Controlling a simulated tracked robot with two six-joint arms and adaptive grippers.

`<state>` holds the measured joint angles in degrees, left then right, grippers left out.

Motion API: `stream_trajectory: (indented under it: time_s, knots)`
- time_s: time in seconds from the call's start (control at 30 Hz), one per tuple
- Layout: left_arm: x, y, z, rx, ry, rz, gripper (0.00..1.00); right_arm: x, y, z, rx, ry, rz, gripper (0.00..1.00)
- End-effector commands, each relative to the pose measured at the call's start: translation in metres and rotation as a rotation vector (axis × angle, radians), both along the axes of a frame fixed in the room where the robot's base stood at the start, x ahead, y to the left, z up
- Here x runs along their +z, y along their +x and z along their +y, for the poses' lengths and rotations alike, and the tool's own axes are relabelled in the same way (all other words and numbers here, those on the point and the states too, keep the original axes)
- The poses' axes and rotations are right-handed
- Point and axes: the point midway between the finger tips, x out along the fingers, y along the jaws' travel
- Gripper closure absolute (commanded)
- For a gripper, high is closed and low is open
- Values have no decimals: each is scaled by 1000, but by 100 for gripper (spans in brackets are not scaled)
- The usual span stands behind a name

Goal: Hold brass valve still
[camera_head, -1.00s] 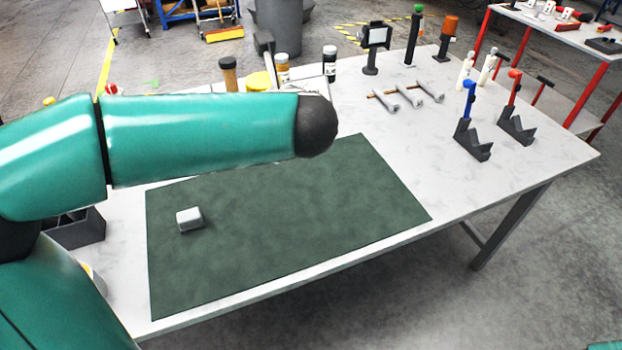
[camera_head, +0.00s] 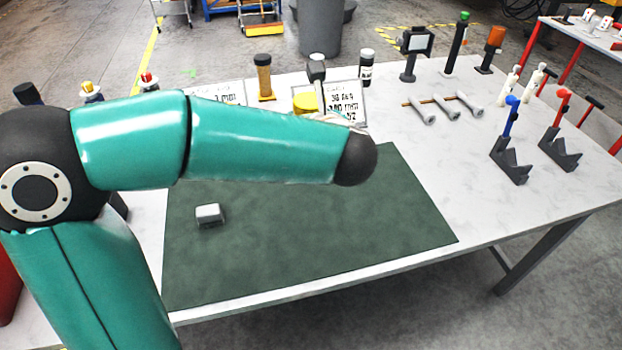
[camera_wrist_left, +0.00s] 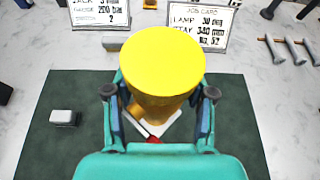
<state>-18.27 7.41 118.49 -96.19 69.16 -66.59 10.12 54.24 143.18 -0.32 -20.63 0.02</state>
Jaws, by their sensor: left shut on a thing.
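The brass valve (camera_wrist_left: 163,65) is a bright yellow piece with a wide round top and a narrower body, seen from above in the left wrist view. My left gripper (camera_wrist_left: 160,95) is shut on it, with one finger on each side. The valve's lower end is mostly hidden; a white and red piece (camera_wrist_left: 152,130) shows under it, and I cannot tell whether they touch. My right gripper is not in view.
A dark green mat (camera_head: 400,210) covers the front of the table, with a small grey block (camera_head: 209,214) on its left. A job card (camera_head: 345,98) stands behind. Several grey rods (camera_head: 440,108) and two dark V-shaped stands (camera_head: 510,160) are to the right.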

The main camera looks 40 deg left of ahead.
Motion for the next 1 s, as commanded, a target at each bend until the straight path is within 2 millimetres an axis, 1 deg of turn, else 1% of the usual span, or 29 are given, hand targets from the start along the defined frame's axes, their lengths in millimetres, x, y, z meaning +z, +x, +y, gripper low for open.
stream_trajectory:
  time_s: [0.03,0.2,0.3,0.4,0.53,0.87,0.93,1.0]
  knots:
    - [-15,0,1,0,5,4,100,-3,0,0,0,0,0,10]
    - [-57,0,1,1,3,5,100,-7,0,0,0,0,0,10]
    - [-78,0,1,0,4,3,100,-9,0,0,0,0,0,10]
    - [-91,0,1,1,3,0,100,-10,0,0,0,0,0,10]
    - [-99,0,1,3,2,-3,100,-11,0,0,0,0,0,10]
    - [-101,0,2,3,2,-5,100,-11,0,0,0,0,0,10]
    - [-105,0,2,4,2,-3,100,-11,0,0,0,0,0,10]
    - [-114,-1,2,3,3,1,100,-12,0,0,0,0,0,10]
